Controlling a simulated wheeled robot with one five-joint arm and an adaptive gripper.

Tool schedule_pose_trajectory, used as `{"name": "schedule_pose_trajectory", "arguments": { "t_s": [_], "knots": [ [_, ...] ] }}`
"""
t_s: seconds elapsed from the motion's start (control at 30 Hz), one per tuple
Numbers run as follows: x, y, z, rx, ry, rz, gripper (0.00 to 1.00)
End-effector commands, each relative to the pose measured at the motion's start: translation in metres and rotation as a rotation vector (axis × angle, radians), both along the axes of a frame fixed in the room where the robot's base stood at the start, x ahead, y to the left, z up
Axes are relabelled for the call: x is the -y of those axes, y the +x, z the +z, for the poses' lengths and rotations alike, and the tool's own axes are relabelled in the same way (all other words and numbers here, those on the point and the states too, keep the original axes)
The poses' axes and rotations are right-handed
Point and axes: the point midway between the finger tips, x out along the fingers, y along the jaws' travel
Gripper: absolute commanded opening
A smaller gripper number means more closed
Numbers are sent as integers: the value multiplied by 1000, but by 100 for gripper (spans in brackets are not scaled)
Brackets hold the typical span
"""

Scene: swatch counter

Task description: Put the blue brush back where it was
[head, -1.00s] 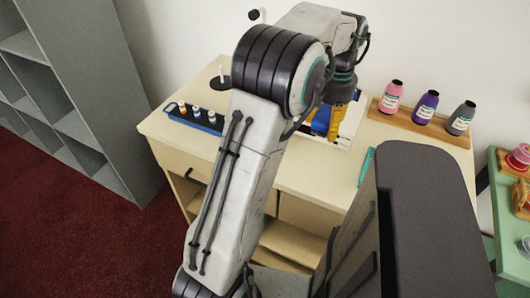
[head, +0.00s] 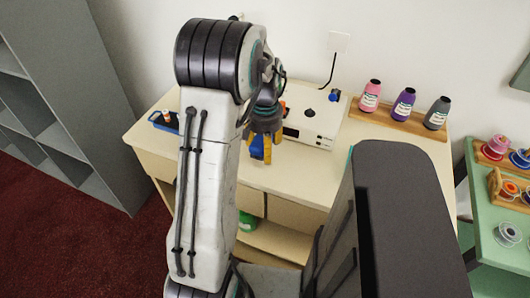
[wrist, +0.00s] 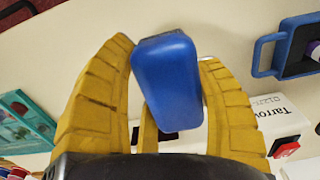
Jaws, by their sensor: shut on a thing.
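My gripper (head: 262,150) is shut on the blue brush (head: 258,147) above the counter (head: 290,175), in front of a white device. In the wrist view my gripper's yellow fingers (wrist: 165,95) sit on either side of the brush (wrist: 168,80), which shows as a smooth blue block with a dark far end. Its bristles cannot be made out. A blue tray with small bottles (head: 158,125) stands at the counter's left, partly hidden by my arm. The tray also shows at the upper right of the wrist view (wrist: 264,55).
The white device (head: 325,135) bears a black disc (head: 309,112) and a blue piece (head: 335,95). Pink, purple and grey bottles (head: 403,102) stand on a wooden rack (head: 395,122) at the right. A green table (head: 485,215) holds spools. The counter's front middle looks clear.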

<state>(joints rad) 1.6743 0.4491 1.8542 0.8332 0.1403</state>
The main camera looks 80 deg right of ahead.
Motion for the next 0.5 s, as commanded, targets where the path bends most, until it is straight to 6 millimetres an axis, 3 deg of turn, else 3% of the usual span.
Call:
{"name": "schedule_pose_trajectory", "arguments": {
  "t_s": [0.3, 0.5],
  "knots": [
    [-1, 0, -29, 0, 4, 0, 28],
    [0, 0, -34, 0, 0, 0, 28]
  ]
}}
